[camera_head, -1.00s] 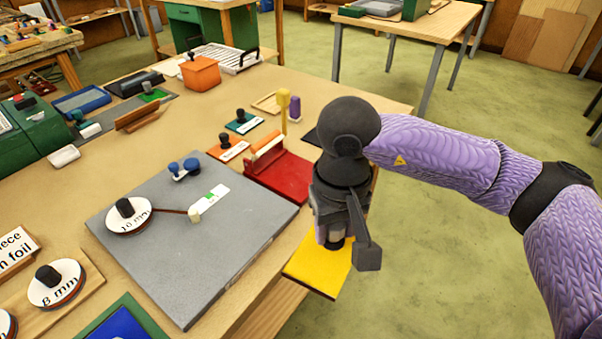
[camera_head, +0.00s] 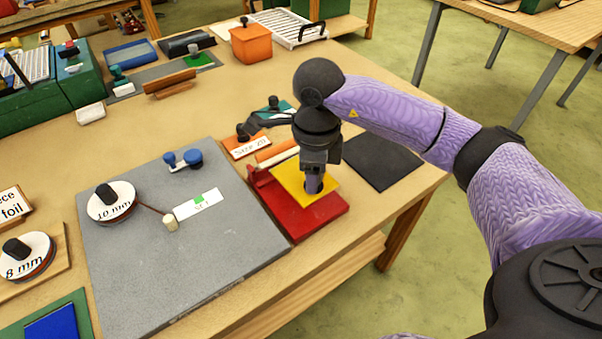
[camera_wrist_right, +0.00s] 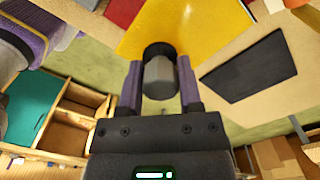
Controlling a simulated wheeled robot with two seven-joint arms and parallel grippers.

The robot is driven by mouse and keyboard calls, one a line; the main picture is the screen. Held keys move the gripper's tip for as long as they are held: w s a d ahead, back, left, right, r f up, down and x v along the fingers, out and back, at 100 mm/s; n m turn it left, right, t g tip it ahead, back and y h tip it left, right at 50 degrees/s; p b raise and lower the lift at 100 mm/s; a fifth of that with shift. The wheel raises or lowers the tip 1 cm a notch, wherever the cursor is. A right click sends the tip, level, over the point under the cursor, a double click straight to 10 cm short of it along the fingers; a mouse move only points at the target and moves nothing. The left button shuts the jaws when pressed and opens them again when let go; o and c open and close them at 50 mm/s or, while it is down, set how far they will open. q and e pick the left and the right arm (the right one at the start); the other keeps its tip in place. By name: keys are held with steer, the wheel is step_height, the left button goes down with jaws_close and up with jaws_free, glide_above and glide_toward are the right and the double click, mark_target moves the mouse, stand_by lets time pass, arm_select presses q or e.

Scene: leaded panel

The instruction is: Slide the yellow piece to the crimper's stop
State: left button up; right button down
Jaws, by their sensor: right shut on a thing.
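The yellow piece (camera_head: 291,184) is a flat square plate with a knob. My right gripper (camera_head: 314,182) points down and is shut on that knob. The piece is over the red crimper (camera_head: 304,221), towards its back; I cannot tell whether it rests on the base or touches the stop. In the right wrist view the yellow piece (camera_wrist_right: 205,28) fills the top, and its dark and grey knob sits between my right gripper's fingers (camera_wrist_right: 160,82). The arm and gripper hide part of the crimper's back. My left gripper is not in view.
A grey board (camera_head: 180,262) with a 10 mm reel (camera_head: 111,204) and blue knobs lies left of the crimper. A black mat (camera_head: 382,160) lies to its right by the table edge. Small labelled cards and an orange bin (camera_head: 251,44) are behind.

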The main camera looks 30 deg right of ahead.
steer(key=shift+w+m, duration=0.15)
steer(key=shift+m, duration=0.15)
steer(key=shift+a, duration=0.15)
step_height(320, 180, down, 5)
steer(key=b, duration=0.4)
steer(key=shift+f, duration=0.3)
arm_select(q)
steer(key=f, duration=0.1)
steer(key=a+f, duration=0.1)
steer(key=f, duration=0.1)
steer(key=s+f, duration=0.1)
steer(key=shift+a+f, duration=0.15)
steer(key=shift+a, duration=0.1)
arm_select(e)
steer(key=shift+r, duration=0.1)
arm_select(q)
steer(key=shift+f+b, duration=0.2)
steer(key=shift+b, duration=0.15)
arm_select(e)
steer(key=shift+f, duration=0.3)
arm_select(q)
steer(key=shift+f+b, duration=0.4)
arm_select(e)
steer(key=shift+w, duration=0.75)
